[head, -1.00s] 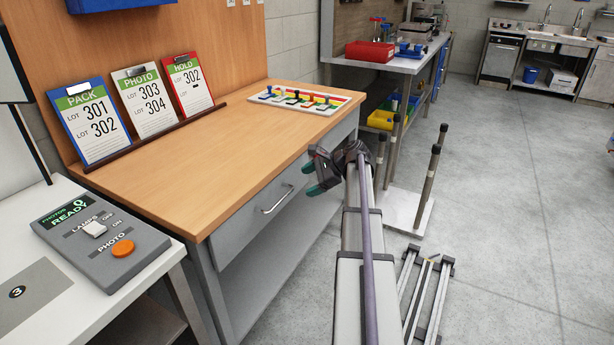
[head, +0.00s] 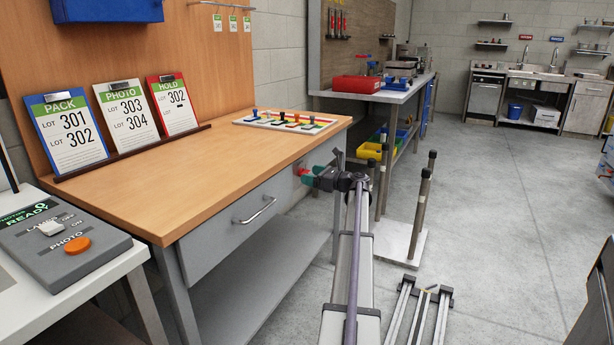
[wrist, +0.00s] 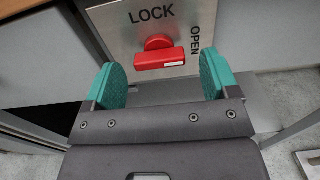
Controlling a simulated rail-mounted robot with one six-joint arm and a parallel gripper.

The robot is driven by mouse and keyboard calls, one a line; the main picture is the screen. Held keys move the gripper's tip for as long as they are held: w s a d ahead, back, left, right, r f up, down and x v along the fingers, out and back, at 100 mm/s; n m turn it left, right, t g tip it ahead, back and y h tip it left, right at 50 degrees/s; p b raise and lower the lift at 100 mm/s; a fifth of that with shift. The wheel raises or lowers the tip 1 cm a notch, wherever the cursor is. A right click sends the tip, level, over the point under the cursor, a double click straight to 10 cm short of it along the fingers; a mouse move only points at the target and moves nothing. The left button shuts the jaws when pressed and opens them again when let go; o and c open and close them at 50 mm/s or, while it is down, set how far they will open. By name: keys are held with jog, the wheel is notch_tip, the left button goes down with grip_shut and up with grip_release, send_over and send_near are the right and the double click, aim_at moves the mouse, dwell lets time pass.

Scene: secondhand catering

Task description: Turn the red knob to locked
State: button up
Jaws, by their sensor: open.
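In the wrist view the red knob (wrist: 160,58) sits on a metal plate (wrist: 201,17) marked LOCK above and OPEN at the right. Its bar lies nearly level, and a small white mark on its right end faces OPEN. My gripper (wrist: 163,80) is open, with one teal finger pad to each side of the knob's bar and clear space between. The pads look apart from the knob. In the head view my gripper (head: 309,177) is by the right end of the wooden-topped desk, below the top; the plate is not readable there.
The desk (head: 200,180) has a drawer with a metal handle (head: 254,210). Upright posts on a pale base (head: 400,243) stand right of my arm. Metal rails (head: 420,305) lie on the floor. A lamp and photo control box (head: 60,240) is at lower left. Open floor lies to the right.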

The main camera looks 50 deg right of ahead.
jog(key=shift+w+a, duration=0.2)
jog(key=shift+w, duration=0.75)
jog(key=shift+c, duration=0.2)
jog(key=c, duration=0.9)
